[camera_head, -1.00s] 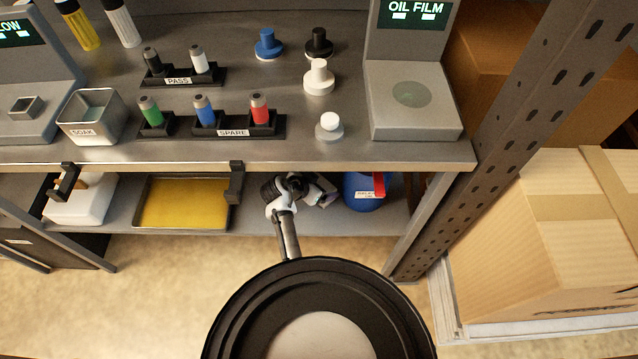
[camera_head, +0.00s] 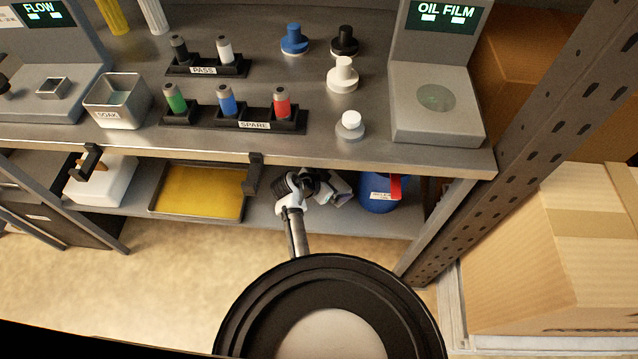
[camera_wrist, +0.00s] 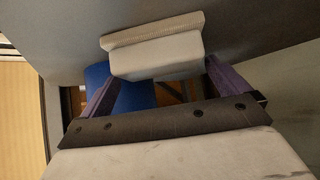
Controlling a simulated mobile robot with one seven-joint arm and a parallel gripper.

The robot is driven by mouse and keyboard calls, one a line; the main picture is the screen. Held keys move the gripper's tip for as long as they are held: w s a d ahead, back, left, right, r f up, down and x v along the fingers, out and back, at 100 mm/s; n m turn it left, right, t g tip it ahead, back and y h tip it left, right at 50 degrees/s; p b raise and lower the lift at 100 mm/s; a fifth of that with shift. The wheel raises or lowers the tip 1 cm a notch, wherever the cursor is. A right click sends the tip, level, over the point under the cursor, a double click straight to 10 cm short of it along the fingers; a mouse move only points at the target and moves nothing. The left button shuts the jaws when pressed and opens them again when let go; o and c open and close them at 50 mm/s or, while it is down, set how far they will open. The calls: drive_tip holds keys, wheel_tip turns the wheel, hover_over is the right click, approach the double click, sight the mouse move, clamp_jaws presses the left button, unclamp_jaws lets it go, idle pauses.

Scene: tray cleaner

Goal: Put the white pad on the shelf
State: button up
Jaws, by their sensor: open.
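The white pad (camera_wrist: 155,52) is a pale block with a ribbed, flange-like edge. In the wrist view it lies ahead of my gripper (camera_wrist: 162,78), against a grey surface. The two purple fingers stand apart on either side of its near end. I cannot tell whether they touch it. In the head view my gripper (camera_head: 338,190) is under the worktop's front edge, over the lower shelf (camera_head: 275,212). My wrist hides most of what is between the fingers there, so the pad is not clear in that view.
On the shelf, a blue drum (camera_head: 377,197) stands right of my gripper; a yellow tray (camera_head: 203,190) and a white container (camera_head: 100,185) are left. The worktop edge (camera_head: 330,158) is close above. A perforated post (camera_head: 545,110) and cardboard box (camera_head: 560,270) are at right.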

drive_tip(key=v, duration=1)
drive_tip(key=shift+b, duration=0.45)
drive_tip(key=shift+f, duration=0.1)
drive_tip(key=shift+s, duration=0.1)
